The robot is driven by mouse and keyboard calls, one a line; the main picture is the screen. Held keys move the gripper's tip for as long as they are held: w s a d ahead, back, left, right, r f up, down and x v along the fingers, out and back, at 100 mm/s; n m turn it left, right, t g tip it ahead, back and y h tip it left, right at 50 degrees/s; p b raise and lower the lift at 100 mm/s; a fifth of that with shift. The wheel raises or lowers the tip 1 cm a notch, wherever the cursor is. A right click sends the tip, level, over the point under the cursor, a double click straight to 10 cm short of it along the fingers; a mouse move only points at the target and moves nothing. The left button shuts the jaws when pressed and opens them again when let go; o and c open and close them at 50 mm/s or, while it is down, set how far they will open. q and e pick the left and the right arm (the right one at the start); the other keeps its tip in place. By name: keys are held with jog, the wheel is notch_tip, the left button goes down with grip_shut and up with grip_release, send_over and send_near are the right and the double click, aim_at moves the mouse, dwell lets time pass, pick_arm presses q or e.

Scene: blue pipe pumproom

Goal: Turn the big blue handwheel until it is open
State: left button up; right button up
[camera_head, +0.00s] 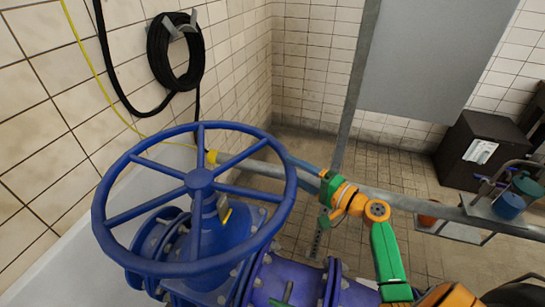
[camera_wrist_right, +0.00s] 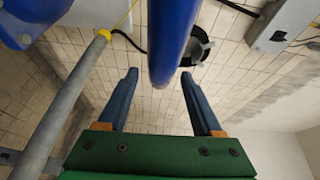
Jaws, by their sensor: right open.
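The big blue handwheel (camera_head: 201,180) sits on a blue valve body (camera_head: 220,245) at the left of the head view. It has a round rim and several spokes. My right gripper (camera_head: 302,165) is at the right side of the rim, its fingers reaching toward it. In the right wrist view, the blue rim (camera_wrist_right: 170,40) passes between the two open fingers of that gripper (camera_wrist_right: 158,75). The fingers are apart and do not clamp the rim; any light contact cannot be told. My left gripper does not show.
A grey horizontal pipe (camera_head: 430,207) runs behind my right gripper and an upright grey post (camera_head: 354,95) stands behind it. A coiled black hose (camera_head: 176,50) hangs on the left tiled wall. A dark cabinet (camera_head: 475,135) stands at right. The tiled floor (camera_head: 385,165) behind is clear.

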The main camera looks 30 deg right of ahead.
aim_at(284, 164)
jog(key=p+x, duration=0.1)
jog(key=x, duration=0.4)
jog(key=shift+w+a+f, duration=0.1)
jog(key=shift+w+a, duration=0.05)
jog(key=shift+w, duration=0.15)
jog(key=shift+s, duration=0.25)
jog(key=c, duration=0.5)
grip_shut()
